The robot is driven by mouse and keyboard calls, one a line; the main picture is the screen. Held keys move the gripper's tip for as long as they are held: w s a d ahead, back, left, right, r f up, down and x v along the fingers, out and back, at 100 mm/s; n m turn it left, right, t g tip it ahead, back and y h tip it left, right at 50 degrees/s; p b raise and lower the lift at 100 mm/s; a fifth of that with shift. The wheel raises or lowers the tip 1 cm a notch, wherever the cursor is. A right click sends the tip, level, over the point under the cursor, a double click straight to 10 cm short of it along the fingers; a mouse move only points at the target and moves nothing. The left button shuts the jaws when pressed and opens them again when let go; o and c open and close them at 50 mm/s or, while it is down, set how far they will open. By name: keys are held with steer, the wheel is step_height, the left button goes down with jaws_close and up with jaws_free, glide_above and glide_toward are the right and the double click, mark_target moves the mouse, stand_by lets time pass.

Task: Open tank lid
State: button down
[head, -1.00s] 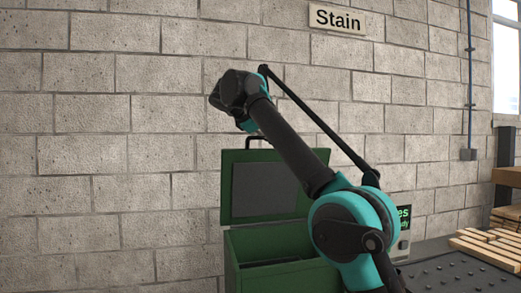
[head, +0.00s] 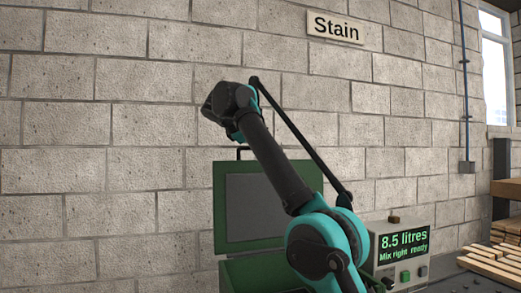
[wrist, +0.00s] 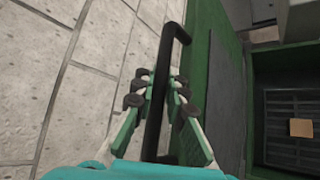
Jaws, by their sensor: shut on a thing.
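The green tank lid (head: 220,207) stands raised, near upright, at the back of the green tank (head: 238,272) in the head view. Its face has a dark grey panel. The lid's black bar handle (wrist: 168,70) runs between the fingers of my gripper (wrist: 160,92) in the wrist view, and they are shut on it. The lid (wrist: 199,40) lies just right of the fingers there. The open tank (wrist: 257,105) shows at the right, with a dark grid and a small tan square inside. In the head view my arm hides part of the lid and tank, and my fingertips cannot be made out.
A control box (head: 400,255) right of the tank reads "8.5 litres, Mix right ready". A block wall (head: 110,190) with a "Stain" sign (head: 335,28) stands close behind. Wooden pallets (head: 490,262) lie at the far right.

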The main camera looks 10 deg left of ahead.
steer(key=c, duration=1.5)
jaws_free()
steer(key=shift+c, duration=0.2)
steer(key=shift+s, duration=0.1)
steer(key=shift+v, duration=0.75)
steer(key=s+a, duration=0.4)
steer(key=s, duration=0.6)
steer(key=shift+s+a, duration=0.3)
steer(key=shift+s, duration=0.1)
